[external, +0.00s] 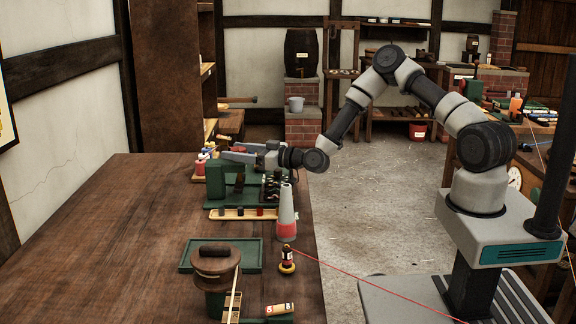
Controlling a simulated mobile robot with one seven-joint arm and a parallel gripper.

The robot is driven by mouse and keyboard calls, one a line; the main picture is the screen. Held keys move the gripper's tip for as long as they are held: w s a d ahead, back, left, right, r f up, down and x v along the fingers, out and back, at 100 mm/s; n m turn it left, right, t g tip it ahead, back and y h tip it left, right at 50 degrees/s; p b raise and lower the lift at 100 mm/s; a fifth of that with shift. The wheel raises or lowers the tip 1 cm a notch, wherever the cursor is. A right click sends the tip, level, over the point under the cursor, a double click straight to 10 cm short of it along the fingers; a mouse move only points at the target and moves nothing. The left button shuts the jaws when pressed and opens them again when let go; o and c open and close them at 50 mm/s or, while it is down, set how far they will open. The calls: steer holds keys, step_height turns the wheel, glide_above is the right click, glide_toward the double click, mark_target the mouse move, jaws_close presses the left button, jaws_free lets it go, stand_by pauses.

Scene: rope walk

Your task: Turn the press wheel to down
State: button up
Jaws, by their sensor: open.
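My gripper (232,153) reaches left over the wooden bench, level and open, with its fingers at the top of a green machine (215,182). I cannot tell if they touch it. A dark upright part (239,184) shows on the machine's right side. Nearer the camera, a brown round wheel-like top (212,262) with a dark bar handle sits on a green base (212,298). My gripper is well behind it. I cannot tell for certain which of these is the press wheel, nor its setting.
A grey and red cone (286,215) stands at the bench's right edge, with a small dark and yellow bottle (287,260) in front. A wooden strip (243,213) holds small pots. A green tray (221,256) lies nearer. The bench's left side (110,240) is clear.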

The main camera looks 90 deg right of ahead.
steer(key=shift+x, duration=1.8)
steer(key=c, duration=1.1)
steer(key=shift+o, duration=0.2)
